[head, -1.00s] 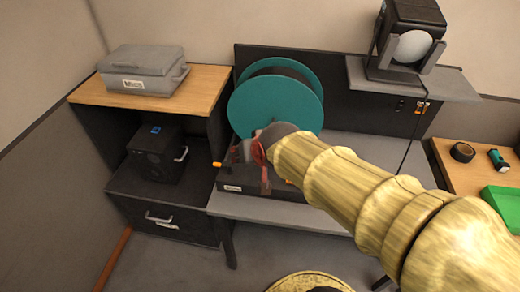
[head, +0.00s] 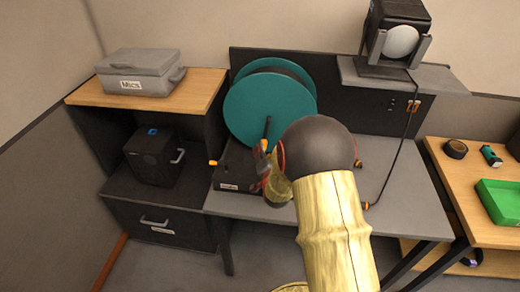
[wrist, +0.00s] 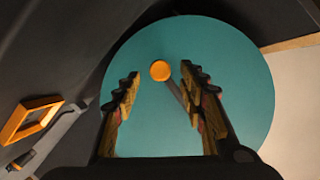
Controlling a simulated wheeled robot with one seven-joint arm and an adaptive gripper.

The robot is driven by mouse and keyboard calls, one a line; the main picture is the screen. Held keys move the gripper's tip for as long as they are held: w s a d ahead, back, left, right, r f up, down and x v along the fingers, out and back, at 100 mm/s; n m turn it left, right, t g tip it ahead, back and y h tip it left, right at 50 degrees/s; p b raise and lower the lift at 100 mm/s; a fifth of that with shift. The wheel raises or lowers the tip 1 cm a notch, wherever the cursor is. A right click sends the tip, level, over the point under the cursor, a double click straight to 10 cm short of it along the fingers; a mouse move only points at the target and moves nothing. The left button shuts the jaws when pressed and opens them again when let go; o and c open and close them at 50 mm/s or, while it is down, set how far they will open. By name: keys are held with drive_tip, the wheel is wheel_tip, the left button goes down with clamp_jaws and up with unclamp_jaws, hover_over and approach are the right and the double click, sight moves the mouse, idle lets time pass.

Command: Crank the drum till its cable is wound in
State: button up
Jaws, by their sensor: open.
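The drum (head: 250,108) is a teal reel on a dark base on the grey bench. Its crank, a dark arm (head: 267,127), shows in front of the disc in the head view. In the wrist view the crank ends in a round orange knob (wrist: 160,70), with the teal disc (wrist: 235,75) behind. My gripper (wrist: 159,76) is open and empty, its toothed fingers on either side of the knob; contact cannot be told. In the head view my gripper (head: 262,166) is just below the crank. A black cable (head: 403,150) runs from an orange connector down to the bench.
A lamp (head: 397,42) stands on the raised shelf at right. A grey case (head: 140,72) sits on the left cabinet above a black box (head: 153,157). A green tray (head: 500,201) and tape roll (head: 456,149) lie on the right table.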

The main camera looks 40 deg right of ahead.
drive_tip(key=b+x, duration=0.1)
drive_tip(key=x, duration=0.5)
drive_tip(key=shift+w, duration=0.1)
drive_tip(key=shift+c, duration=1.1)
drive_tip(key=c, duration=0.7)
clamp_jaws()
